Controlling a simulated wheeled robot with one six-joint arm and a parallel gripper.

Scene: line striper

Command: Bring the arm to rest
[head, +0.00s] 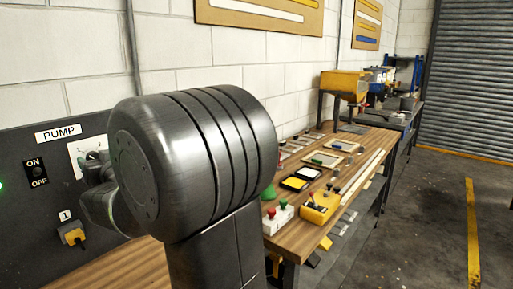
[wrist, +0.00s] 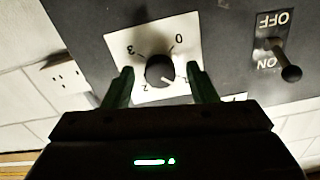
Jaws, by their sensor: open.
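My gripper (wrist: 161,72) is open in the wrist view. Its two dark green fingers stand on either side of a round black knob (wrist: 158,68), and nothing is held; I cannot tell whether they touch it. The knob sits on a white dial plate (wrist: 118,45) with numbers, seen upside down. Its white pointer mark points to the lower right. In the head view my large grey arm link covers the middle, and my gripper is mostly hidden beside the dial plate (head: 76,152) on the dark panel (head: 45,212) labelled PUMP.
An ON/OFF toggle switch (head: 37,174) is left of the dial; its lever shows in the wrist view (wrist: 288,70). A yellow plug (head: 74,235) sits below. A wooden bench (head: 290,240) with control boxes runs right. Open floor (head: 425,225) lies at right.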

